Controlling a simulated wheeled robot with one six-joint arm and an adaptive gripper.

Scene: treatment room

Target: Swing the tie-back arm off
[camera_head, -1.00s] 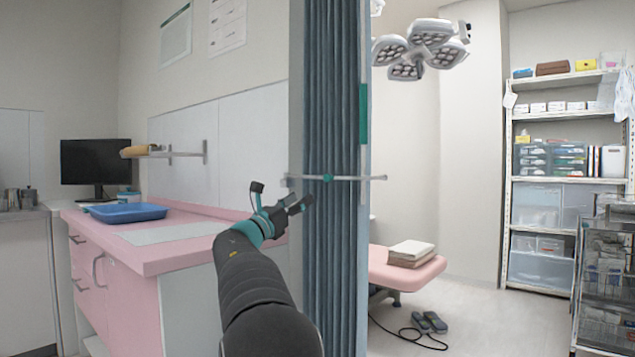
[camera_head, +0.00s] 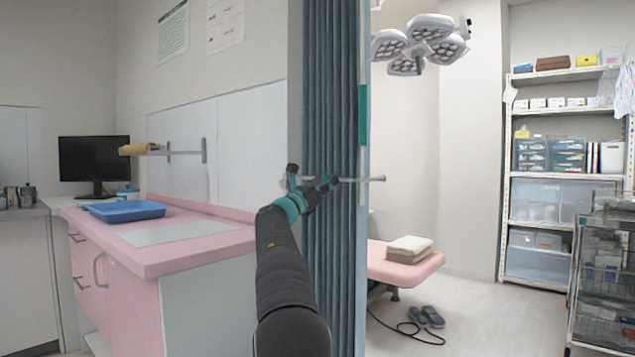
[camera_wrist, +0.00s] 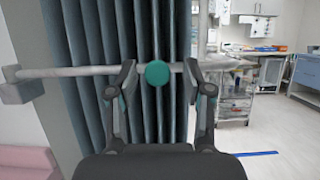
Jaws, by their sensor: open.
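The tie-back arm (camera_head: 350,179) is a thin pale horizontal bar across the blue-grey curtain (camera_head: 335,100). Its right end sticks out past the curtain's edge. In the wrist view the tie-back arm (camera_wrist: 65,71) runs from a grey block at the left to a round teal knob (camera_wrist: 157,74) in front of the folds. My gripper (camera_head: 313,183) is at the bar in the head view and hides part of it. In the wrist view my gripper (camera_wrist: 158,82) is open, with one finger on each side of the knob. I cannot tell whether the fingers touch the bar.
A pink counter (camera_head: 160,262) with a blue tray (camera_head: 124,210) stands to the left. Right of the curtain are a pink bed (camera_head: 400,272), shelves (camera_head: 540,225) and a wire cart (camera_head: 600,285).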

